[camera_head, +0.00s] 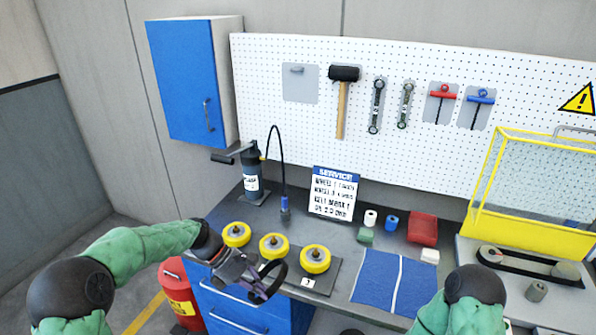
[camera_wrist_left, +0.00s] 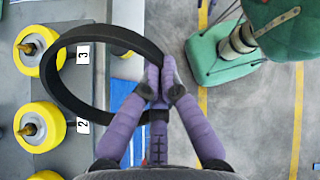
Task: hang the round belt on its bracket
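My left gripper (camera_head: 258,280) is shut on the round belt (camera_wrist_left: 105,33), a black loop. In the left wrist view the purple fingertips (camera_wrist_left: 160,78) pinch one side of the loop, and the rest extends left. In the head view the belt (camera_head: 284,272) is partly hidden by the gripper, in front of the yellow wheels. A grey panel with a small bare bracket (camera_head: 297,69) is on the pegboard, up and right of the gripper and well apart from it. My right gripper is out of view; only part of that arm shows.
Yellow wheels (camera_head: 315,259) stand on the bench below the pegboard (camera_head: 270,115). A dark pump with a hose (camera_head: 250,180) and a service sign (camera_head: 334,194) stand behind them. A blue cabinet (camera_head: 180,85) hangs left of the pegboard. A yellow-framed guard (camera_head: 530,190) is at right.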

